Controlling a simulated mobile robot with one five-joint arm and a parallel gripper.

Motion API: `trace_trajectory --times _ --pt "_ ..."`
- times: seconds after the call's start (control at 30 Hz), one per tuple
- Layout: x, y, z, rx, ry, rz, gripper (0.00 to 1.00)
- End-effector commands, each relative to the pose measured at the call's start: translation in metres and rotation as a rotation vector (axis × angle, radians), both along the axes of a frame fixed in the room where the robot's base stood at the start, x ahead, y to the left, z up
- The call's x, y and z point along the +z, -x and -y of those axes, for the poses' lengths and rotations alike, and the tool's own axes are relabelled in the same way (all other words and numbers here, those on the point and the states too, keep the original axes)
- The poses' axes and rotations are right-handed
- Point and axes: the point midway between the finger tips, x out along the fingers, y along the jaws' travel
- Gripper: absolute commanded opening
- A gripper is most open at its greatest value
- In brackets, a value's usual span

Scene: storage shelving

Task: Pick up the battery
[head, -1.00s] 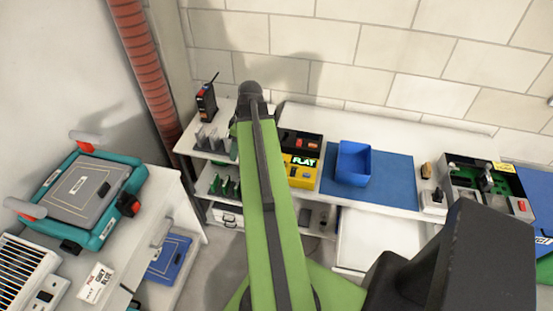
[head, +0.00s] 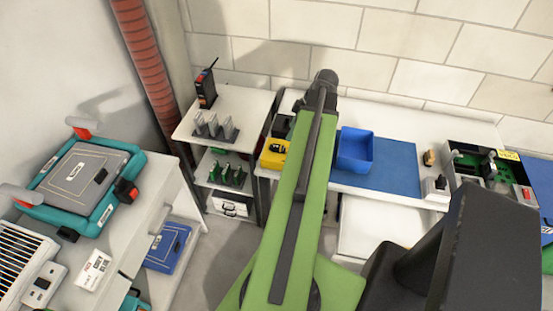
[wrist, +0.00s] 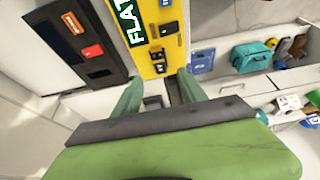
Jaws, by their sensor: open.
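I cannot pick out the battery for certain. In the wrist view a yellow tray or panel (wrist: 150,18) with a FLAT label (wrist: 130,20) carries several small dark blocks, which may be batteries. One dark block (wrist: 153,74) lies near the gap between my fingertips. My gripper (wrist: 158,84) is open, with its green fingers apart and nothing held. In the head view the yellow piece (head: 273,158) shows left of my arm, with a dark block (head: 278,147) on it. My arm hides the rest of it and my gripper there.
A dark panel (wrist: 90,65) with a red block adjoins the yellow one. A blue bin (head: 355,150) stands on a blue mat (head: 395,165) to the right. A small shelf (head: 240,105) stands left, and a teal case (head: 85,180) sits on the left bench.

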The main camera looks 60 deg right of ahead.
Motion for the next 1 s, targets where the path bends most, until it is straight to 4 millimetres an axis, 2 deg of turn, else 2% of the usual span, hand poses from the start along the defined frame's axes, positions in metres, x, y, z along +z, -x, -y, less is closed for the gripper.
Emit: trace_trajectory --times 0.03,0.2,0.47,0.77,1.0 --pt "-0.023 -0.004 -0.001 0.000 0.000 0.000 0.49" --pt "-0.051 -0.017 -0.005 0.000 0.001 0.000 0.49" --pt "-0.055 -0.021 -0.006 -0.002 0.000 0.000 0.49" --pt "-0.099 -0.039 -0.010 -0.001 0.000 0.000 0.49" --pt "-0.097 -0.040 -0.010 -0.003 0.000 -0.001 0.49"
